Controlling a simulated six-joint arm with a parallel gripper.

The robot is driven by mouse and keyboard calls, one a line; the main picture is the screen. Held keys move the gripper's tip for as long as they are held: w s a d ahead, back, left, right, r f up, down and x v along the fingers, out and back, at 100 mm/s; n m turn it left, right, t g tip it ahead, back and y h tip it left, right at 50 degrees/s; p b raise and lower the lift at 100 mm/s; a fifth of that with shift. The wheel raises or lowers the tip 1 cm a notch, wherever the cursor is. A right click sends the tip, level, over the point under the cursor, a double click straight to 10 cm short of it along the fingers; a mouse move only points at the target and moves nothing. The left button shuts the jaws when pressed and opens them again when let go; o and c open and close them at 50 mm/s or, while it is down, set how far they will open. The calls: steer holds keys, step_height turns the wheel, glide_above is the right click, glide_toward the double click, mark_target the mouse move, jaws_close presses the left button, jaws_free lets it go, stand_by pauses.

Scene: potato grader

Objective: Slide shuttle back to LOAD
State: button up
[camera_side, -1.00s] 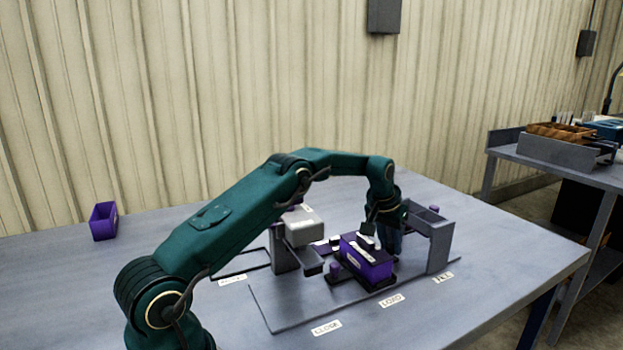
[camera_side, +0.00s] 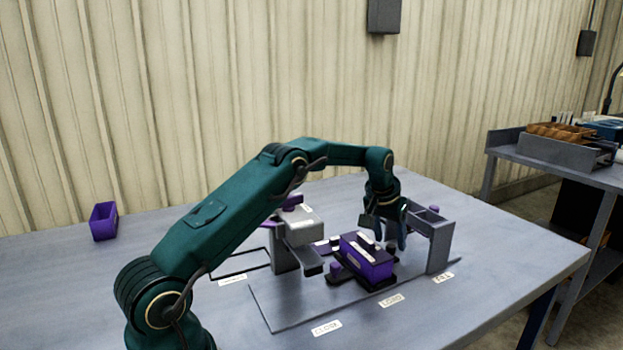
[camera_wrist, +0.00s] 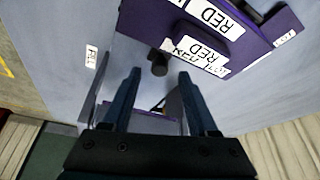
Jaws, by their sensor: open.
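The shuttle (camera_side: 346,274) is a dark low carriage on the grey track plate, by the LOAD label (camera_side: 391,299). A purple bin (camera_side: 369,266) with a white label sits on it. The bin also shows in the wrist view (camera_wrist: 150,15), with RED labels. A small dark knob (camera_wrist: 158,62) stands beside the bin, on the side towards FILL. My gripper (camera_side: 387,236) is open and empty, above and to the right of the bin. In the wrist view its fingers (camera_wrist: 160,74) point towards the knob, which shows between and just beyond the fingertips, apart from them.
A grey hopper stand (camera_side: 440,243) rises close to my gripper, by the FILL label (camera_side: 443,278). A grey press-like station (camera_side: 288,248) stands left of the bin, and the CLOSE label (camera_side: 326,328) is in front. Another purple bin (camera_side: 103,222) is far left; the table between is mostly clear.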

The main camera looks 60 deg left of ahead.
steer(key=shift+v, duration=1.5)
steer(key=shift+w+d+r, duration=0.1)
steer(key=shift+r, duration=0.05)
steer(key=s+d+r+m+t, duration=0.1)
steer(key=s+d+r, duration=0.35)
steer(key=r, duration=0.35)
steer(key=s+d+r+m+t, duration=0.1)
steer(key=s+d+r+t, duration=0.15)
steer(key=d+r, duration=0.4)
steer(key=s+d+r+m+h, duration=0.1)
steer(key=s+d+r+m, duration=0.15)
steer(key=s, duration=0.95)
steer(key=s+d+f+g, duration=0.2)
steer(key=s+f, duration=0.7)
steer(key=s, duration=0.1)
steer(key=shift+s+d+f+h, duration=0.25)
steer(key=shift+d+f+h, duration=0.1)
steer(key=shift+d+h, duration=0.05)
